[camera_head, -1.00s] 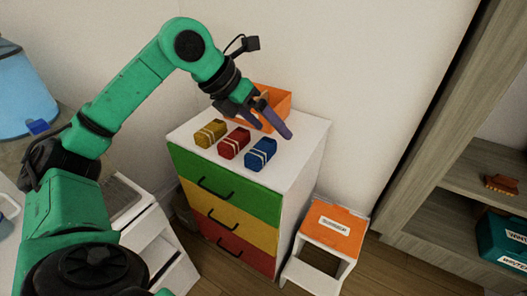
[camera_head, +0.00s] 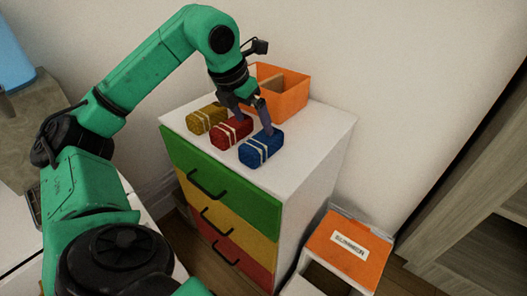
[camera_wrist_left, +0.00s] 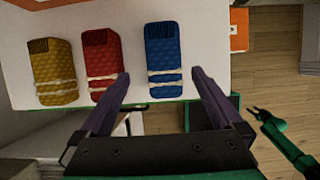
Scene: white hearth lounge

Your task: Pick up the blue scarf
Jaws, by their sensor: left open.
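The blue scarf (camera_head: 261,149) is a rolled bundle with white bands, lying on top of the white drawer cabinet (camera_head: 315,135). It also shows in the left wrist view (camera_wrist_left: 164,56), ahead of the jaws and between their lines. My left gripper (camera_head: 252,110) is open and empty, pointing down above the red and blue rolls; in the left wrist view its purple fingers (camera_wrist_left: 163,88) are spread wide. One finger overlaps the blue scarf in the head view; I cannot tell whether it touches.
A red roll (camera_head: 230,131) and a yellow roll (camera_head: 206,119) lie beside the blue one. An orange box (camera_head: 291,98) stands behind them on the cabinet. The cabinet's right part is clear.

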